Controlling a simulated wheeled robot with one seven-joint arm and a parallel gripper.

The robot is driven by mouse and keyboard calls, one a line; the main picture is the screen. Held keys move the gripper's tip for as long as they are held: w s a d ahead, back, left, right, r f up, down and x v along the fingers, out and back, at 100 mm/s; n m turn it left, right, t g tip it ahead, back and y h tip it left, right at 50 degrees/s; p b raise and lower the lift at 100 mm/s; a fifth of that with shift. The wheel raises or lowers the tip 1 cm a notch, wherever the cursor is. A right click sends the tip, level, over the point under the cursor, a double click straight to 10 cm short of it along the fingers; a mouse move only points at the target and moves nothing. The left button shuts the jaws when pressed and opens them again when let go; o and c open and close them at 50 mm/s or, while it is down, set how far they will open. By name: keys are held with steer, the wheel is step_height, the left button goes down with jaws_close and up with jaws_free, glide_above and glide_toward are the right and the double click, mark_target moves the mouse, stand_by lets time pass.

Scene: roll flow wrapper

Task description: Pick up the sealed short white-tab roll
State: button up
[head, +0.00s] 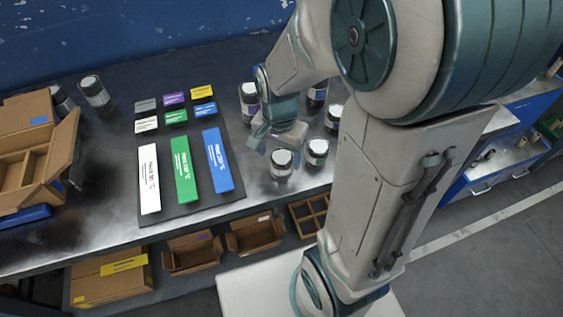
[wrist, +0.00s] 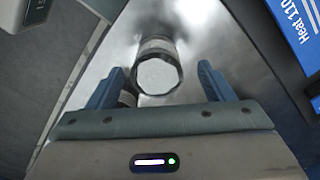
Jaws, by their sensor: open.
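Several short dark rolls with pale tops stand on the metal bench. One roll with a white top (head: 281,164) is near the bench's front edge, just below my gripper (head: 274,144) in the head view. In the wrist view, a white-topped upright roll (wrist: 158,76) lies between and slightly beyond the fingers of my gripper (wrist: 163,86). The fingers are apart and hold nothing. I cannot tell whether they are level with the roll. Its tab and seal cannot be made out.
Another roll (head: 316,153) stands close on the right; more stand behind, partly hidden by my arm. A dark mat (head: 160,205) with coloured labelled strips lies to the left. An open cardboard box (head: 62,160) stands at far left. Bins (head: 190,255) sit below the bench edge.

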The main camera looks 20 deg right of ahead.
mark_target(281, 156)
steer(key=f, duration=0.4)
steer(key=shift+d+f, duration=0.25)
steer(key=shift+c, duration=0.3)
steer(key=c, duration=1.1)
steer(key=shift+r, duration=0.1)
